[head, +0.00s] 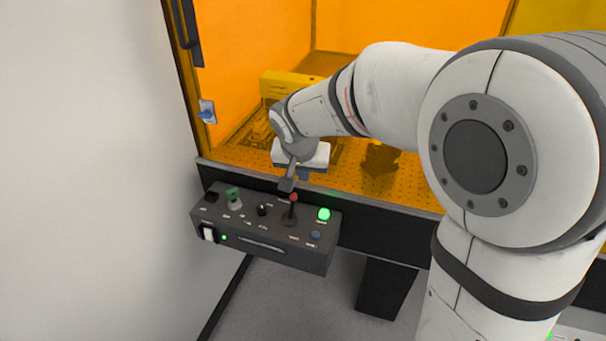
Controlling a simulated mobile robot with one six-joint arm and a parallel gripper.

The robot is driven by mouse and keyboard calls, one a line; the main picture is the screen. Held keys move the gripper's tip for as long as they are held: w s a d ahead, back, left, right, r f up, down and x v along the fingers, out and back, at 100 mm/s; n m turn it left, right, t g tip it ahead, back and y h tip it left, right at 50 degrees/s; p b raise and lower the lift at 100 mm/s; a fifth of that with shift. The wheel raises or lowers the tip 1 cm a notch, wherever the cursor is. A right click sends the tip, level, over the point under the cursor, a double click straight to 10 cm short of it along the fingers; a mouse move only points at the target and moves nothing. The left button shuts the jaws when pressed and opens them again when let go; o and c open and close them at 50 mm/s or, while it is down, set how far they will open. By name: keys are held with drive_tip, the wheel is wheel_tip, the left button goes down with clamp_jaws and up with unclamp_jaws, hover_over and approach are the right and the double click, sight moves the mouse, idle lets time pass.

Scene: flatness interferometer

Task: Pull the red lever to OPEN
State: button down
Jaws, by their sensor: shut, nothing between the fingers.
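The red lever (293,198) is a short dark stick with a red knob on the sloped dark control box (265,245). It stands roughly upright, and I cannot read the labels around it. My gripper (287,185) is shut and empty. Its fingertips are just above and slightly left of the red knob, very close to it. I cannot tell whether they touch. My white arm comes in from the right and hides part of the bench behind it.
A lit green button (324,214) sits right of the lever, and a green-topped control (234,197) sits at left. A blue button (315,235) is at the lower right. An orange-glazed enclosure (255,55) stands behind. A pale wall (90,170) is at left.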

drive_tip(key=a, duration=0.1)
drive_tip(key=w+a+f, duration=0.1)
drive_tip(key=shift+w+a, duration=0.1)
drive_tip(key=shift+a, duration=0.25)
drive_tip(key=shift+f, duration=0.1)
